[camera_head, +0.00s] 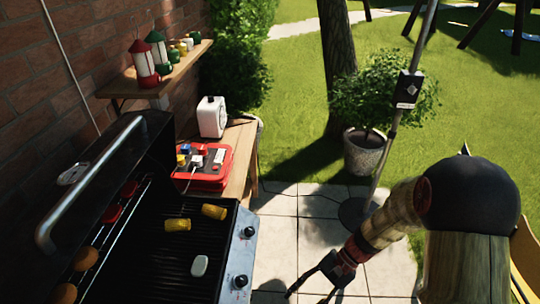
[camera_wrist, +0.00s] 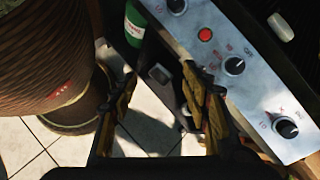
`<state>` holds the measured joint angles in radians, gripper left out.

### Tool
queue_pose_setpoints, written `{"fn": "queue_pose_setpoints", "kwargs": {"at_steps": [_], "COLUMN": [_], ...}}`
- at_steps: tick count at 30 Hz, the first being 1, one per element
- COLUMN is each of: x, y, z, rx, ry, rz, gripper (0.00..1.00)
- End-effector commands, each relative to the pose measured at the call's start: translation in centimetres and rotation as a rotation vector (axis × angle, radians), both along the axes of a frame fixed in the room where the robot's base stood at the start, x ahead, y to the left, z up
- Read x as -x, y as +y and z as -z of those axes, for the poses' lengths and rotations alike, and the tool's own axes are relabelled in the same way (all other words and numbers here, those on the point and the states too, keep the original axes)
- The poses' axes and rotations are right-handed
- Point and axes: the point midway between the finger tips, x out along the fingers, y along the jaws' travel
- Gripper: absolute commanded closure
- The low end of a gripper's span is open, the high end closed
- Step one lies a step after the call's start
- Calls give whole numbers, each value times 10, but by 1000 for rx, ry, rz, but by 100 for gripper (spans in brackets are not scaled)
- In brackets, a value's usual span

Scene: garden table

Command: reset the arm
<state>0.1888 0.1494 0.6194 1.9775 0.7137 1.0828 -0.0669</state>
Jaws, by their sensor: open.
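My gripper (camera_head: 308,288) is low in the head view, at the end of my arm, over the paving to the right of the grill. In the wrist view its two fingers (camera_wrist: 160,68) stand apart with nothing held between them. The grill's control panel (camera_head: 238,262) is left of my gripper in the head view. The same panel, with its black knobs and red button, shows in the wrist view (camera_wrist: 215,48) just right of the fingers. I cannot tell the exact gap between fingers and panel.
The open grill holds yellow pieces (camera_head: 213,212) and a white piece (camera_head: 200,265). A red case (camera_head: 213,174) and white box (camera_head: 211,117) stand on a side table. A pole (camera_head: 393,130) and potted bush (camera_head: 365,153) stand behind. A green bottle (camera_wrist: 134,24) is near the fingers.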

Motion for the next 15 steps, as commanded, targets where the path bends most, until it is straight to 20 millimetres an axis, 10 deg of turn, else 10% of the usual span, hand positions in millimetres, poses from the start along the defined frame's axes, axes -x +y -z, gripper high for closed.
{"fn": "queue_pose_setpoints", "kwargs": {"at_steps": [15], "x": [31], "y": [-89], "z": [-143], "rx": [487], "ry": [-543], "rz": [-424], "gripper": [53]}}
